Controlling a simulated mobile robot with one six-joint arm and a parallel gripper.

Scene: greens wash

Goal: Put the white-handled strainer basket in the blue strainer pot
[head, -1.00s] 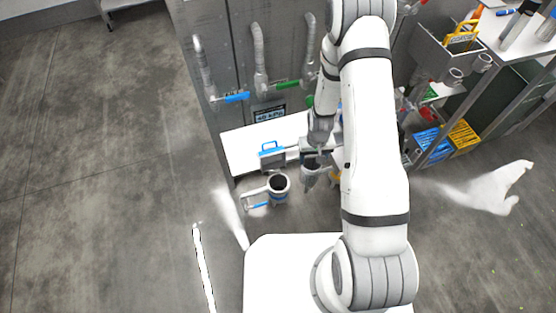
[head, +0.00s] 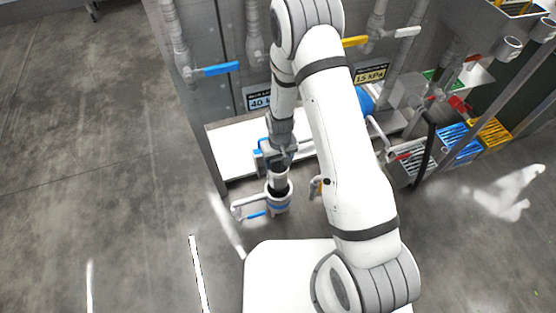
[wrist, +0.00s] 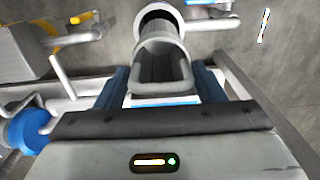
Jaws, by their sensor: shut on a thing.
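The white-handled strainer basket (wrist: 163,70) is dark grey, with a pale handle bar between my fingers in the wrist view. My gripper (wrist: 160,95) is shut on it; the gripper also shows in the head view (head: 279,158), pointing down. The basket hangs below it in the head view (head: 278,182), over the mouth of the blue strainer pot (head: 279,208). The pot is pale with a blue band, and its side handle points left. In the wrist view the pot's open mouth (wrist: 160,18) lies just beyond the basket. I cannot tell whether the basket's lower end is inside the rim.
A yellow-handled item (head: 317,188) is right of the pot, partly hidden by my arm. The left floor is clear.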

